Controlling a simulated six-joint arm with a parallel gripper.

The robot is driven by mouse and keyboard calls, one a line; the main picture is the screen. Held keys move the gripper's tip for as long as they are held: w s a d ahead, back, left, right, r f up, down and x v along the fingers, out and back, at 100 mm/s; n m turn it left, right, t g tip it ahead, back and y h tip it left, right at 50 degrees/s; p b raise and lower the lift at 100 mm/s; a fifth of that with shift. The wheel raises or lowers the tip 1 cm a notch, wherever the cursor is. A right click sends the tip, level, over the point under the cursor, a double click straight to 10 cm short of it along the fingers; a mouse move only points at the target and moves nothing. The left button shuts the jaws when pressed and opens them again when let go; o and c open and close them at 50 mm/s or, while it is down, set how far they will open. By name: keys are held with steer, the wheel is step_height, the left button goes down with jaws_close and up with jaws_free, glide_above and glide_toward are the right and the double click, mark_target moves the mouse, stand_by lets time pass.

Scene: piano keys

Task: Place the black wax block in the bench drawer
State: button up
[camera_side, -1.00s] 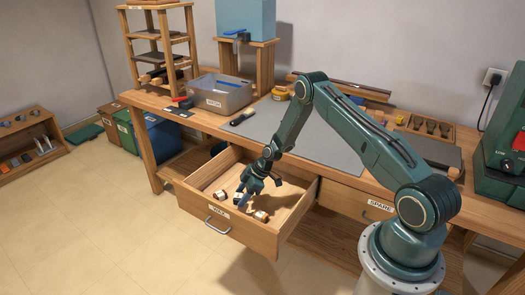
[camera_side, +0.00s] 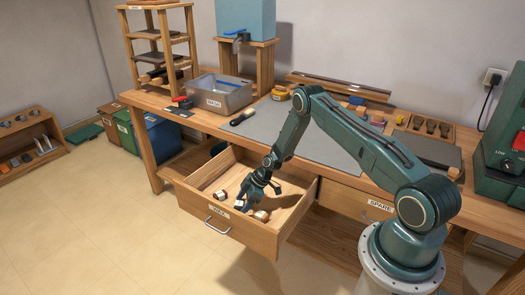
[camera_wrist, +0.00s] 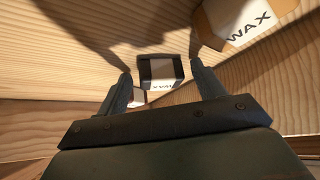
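The bench drawer (camera_side: 228,234), labelled WAX, is pulled open at the front of the bench. My gripper (camera_side: 248,200) is inside it, pointing down. In the wrist view the fingers of my gripper (camera_wrist: 162,82) are open and apart. The black wax block (camera_wrist: 160,69), dark with a white WAX label, lies between and just beyond the fingertips, with a gap at each side. It appears to be on the drawer floor. In the side view my gripper mostly hides it.
An orange-brown WAX block (camera_wrist: 240,18) lies to the right of the fingers. In the side view, wax blocks (camera_side: 220,196) (camera_side: 262,215) lie left and right of my gripper. Drawer walls are close around it.

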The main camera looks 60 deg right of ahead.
steer(key=shift+o, duration=0.2)
steer(key=shift+r, duration=0.1)
steer(key=shift+s+d+r, duration=0.1)
steer(key=shift+d+r, duration=0.05)
steer(key=shift+r, duration=0.25)
steer(key=v, duration=1.1)
steer(key=shift+r, duration=0.25)
